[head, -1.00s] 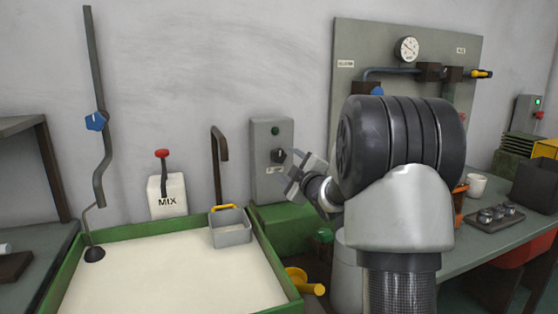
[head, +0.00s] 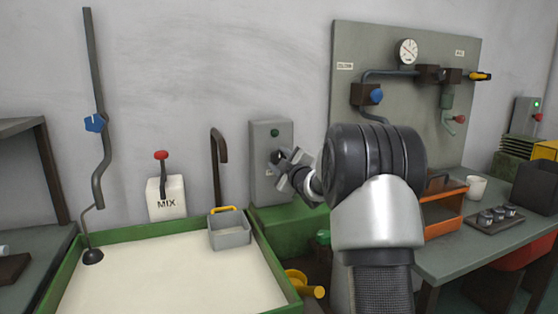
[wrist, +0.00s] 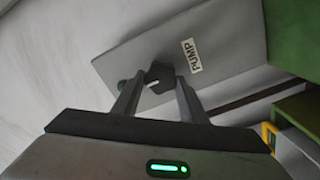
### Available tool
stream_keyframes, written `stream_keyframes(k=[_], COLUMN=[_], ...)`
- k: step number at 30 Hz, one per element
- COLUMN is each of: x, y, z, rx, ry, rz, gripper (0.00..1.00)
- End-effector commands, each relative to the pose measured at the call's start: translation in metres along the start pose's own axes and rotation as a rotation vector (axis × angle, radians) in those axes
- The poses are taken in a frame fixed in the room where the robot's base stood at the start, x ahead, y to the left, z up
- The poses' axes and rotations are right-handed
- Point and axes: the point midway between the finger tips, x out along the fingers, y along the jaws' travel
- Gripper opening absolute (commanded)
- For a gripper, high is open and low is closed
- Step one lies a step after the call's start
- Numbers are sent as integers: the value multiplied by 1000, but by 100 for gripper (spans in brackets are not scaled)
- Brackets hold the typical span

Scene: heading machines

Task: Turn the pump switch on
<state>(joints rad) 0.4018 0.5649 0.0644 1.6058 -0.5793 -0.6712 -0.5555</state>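The pump switch box (head: 262,140) is a grey panel on the wall behind the tank, with a dark green lamp (head: 275,133) near its top. In the wrist view the box (wrist: 225,50) carries a label reading PUMP. The dark switch knob (wrist: 160,76) shows between my fingertips; in the head view my gripper partly covers it. My gripper (head: 287,167) is in front of the box, its fingers apart on either side of the knob. In the wrist view my gripper (wrist: 160,88) looks open; I cannot tell whether a finger touches the knob.
A green-rimmed tank (head: 290,285) of pale liquid lies below, with a grey basket (head: 230,232) at its back corner. A white MIX box (head: 167,197) with a red-topped lever stands left. A bench (head: 470,245) with an orange-edged rack (head: 443,210) is right.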

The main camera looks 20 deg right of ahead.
Motion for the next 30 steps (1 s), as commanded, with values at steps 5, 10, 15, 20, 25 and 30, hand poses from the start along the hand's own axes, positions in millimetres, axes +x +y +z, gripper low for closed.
stream_keyframes(k=[5,10,15,20,25,30], x=[0,0,0,0,-1,-1], y=[0,1,2,3,4,5], z=[0,0,0,0,1,1], rx=[4,39,126,252,414,577], ry=[0,-1,-2,-2,-2,-2], rz=[0,0,0,0,0,0], gripper=[16,16,16,16,16,16])
